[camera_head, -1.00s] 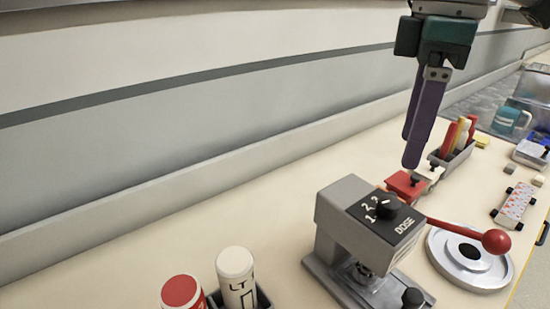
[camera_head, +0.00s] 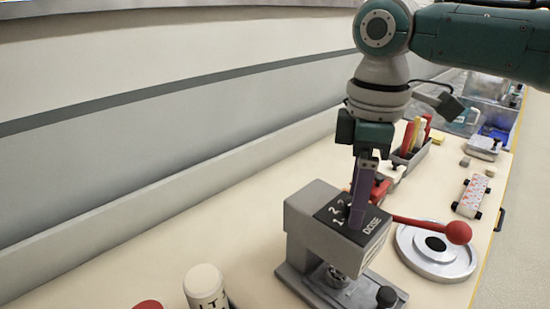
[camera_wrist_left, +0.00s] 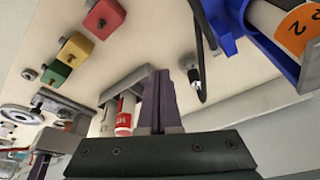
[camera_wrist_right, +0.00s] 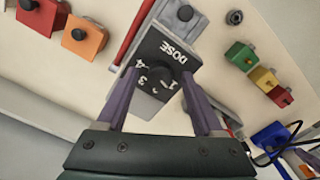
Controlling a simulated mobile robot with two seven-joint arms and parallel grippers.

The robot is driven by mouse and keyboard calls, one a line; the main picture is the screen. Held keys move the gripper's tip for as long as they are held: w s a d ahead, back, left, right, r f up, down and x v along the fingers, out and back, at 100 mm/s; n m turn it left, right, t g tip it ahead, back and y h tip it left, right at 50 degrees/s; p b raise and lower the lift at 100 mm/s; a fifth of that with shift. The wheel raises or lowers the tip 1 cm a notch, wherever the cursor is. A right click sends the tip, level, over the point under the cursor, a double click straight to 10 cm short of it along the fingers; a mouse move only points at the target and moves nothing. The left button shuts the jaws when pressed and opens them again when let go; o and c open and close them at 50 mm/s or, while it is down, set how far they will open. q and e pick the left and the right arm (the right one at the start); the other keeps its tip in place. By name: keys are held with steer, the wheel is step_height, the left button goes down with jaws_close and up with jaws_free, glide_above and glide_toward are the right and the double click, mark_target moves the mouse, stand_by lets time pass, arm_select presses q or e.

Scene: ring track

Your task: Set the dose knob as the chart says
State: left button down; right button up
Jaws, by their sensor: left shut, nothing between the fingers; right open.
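A grey dose machine (camera_head: 312,215) stands on the bench with a black top panel (camera_head: 372,233) marked DOSE. The panel shows in the right wrist view (camera_wrist_right: 172,58) with the numbers 1 to 4 around a black dose knob (camera_wrist_right: 156,80). My right gripper (camera_head: 356,222) points down over the panel and hides most of the knob in the head view. In the right wrist view its open fingers (camera_wrist_right: 160,76) lie on either side of the knob; contact is unclear. My left gripper (camera_wrist_left: 159,74) is shut and empty, away from the knob. No chart is readable.
A red-balled lever (camera_head: 458,232) sticks out right of the machine, above a round metal plate (camera_head: 408,255). A white canister (camera_head: 205,283) stands at front left. A pen holder (camera_head: 412,155) and a small wheeled block (camera_head: 470,197) are behind to the right.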

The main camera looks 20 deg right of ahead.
jaws_close()
stand_by(0.4)
